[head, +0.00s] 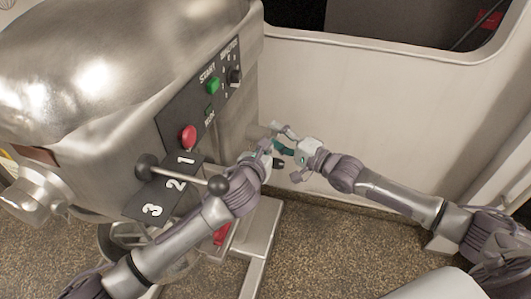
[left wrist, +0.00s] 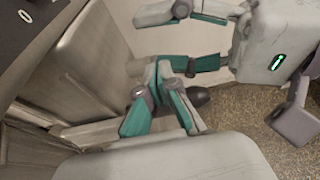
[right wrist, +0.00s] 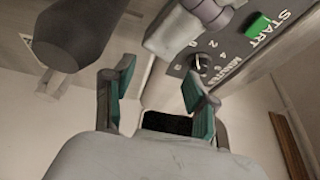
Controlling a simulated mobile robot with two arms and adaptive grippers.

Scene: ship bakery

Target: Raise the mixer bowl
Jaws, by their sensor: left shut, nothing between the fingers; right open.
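The mixer (head: 80,75) fills the left of the head view. Its bowl cannot be made out clearly; metal parts show low under the head, partly hidden by my left arm. A dark knob (head: 279,163) shows beside the mixer, near both grippers. It also shows behind the left fingers in the left wrist view (left wrist: 197,97); a large dark grip (right wrist: 75,35) is at upper left in the right wrist view. My left gripper (head: 268,148) is shut and empty. My right gripper (head: 281,141) is open, close to the left one, with nothing visible between its fingers (right wrist: 160,95).
The control panel has a green start button (head: 213,84), a red button (head: 188,137) and a timer dial (head: 234,76). A gear lever with a dark ball (head: 218,185) sticks out near my left forearm. A pale wall (head: 370,100) stands behind; speckled floor (head: 330,240) lies below.

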